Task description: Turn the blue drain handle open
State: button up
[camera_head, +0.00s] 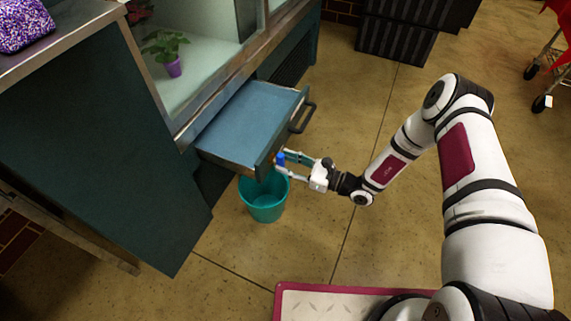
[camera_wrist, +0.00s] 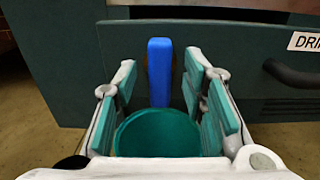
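The blue drain handle (camera_head: 280,158) is a small upright bar on the dark green front of the pulled-out tray (camera_head: 248,120). In the wrist view the handle (camera_wrist: 160,72) stands vertical, straight ahead between the fingers. My gripper (camera_head: 283,164) is at the tray front, with its two teal-padded fingers spread to either side of the handle. In the wrist view my gripper (camera_wrist: 162,82) shows gaps between both pads and the handle. I cannot tell how far the fingertips reach along the handle.
A teal bucket (camera_head: 264,203) stands on the floor below the handle. A black pull handle (camera_head: 302,117) is on the tray front, beside a label partly cut off in the wrist view (camera_wrist: 303,41). The floor on the right is mostly free, with dark crates (camera_head: 397,42) behind.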

jog(key=shift+w+a, duration=0.2)
jog(key=shift+a, duration=0.3)
grip_shut()
